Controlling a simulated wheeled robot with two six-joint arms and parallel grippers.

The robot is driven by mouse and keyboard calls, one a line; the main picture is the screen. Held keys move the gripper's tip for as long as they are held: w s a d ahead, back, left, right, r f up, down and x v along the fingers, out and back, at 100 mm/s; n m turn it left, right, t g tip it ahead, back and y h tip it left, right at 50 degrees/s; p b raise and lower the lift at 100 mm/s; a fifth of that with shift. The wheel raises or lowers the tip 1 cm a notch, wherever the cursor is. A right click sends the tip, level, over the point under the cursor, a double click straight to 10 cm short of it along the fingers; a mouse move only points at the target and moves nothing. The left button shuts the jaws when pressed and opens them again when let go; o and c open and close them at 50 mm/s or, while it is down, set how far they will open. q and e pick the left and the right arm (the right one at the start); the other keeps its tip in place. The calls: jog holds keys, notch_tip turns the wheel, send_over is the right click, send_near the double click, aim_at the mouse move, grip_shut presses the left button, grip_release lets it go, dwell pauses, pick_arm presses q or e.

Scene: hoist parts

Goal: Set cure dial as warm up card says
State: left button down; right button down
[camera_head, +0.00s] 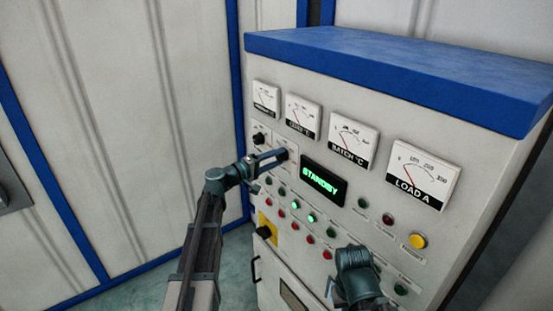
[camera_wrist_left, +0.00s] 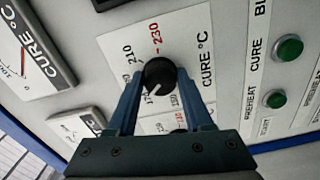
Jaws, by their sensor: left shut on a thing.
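The cure dial is a black round knob (camera_wrist_left: 159,75) on a white plate marked "CURE °C" in the left wrist view. The print around it includes 210 and a red 230. A short white line on the knob points to the lower left of that picture. My left gripper (camera_head: 281,155) is shut on the knob, one finger on each side. In the head view its fingers hide most of the dial. My right gripper (camera_head: 358,268) is in front of the panel's lower right; its fingers cannot be made out. No warm up card can be made out.
The control cabinet (camera_head: 400,83) has several gauges, a green "STANDBY" display (camera_head: 323,181), and rows of lamps and buttons. Another black knob (camera_head: 258,138) is to the upper left of the dial. A yellow-backed switch (camera_head: 267,229) is below. Free floor shows at left.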

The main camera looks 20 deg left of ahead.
pick_arm(q)
jog(key=shift+n, duration=1)
jog(key=shift+c, duration=1.5)
grip_release()
jog(key=v, duration=1.4)
jog(key=shift+w, duration=0.1)
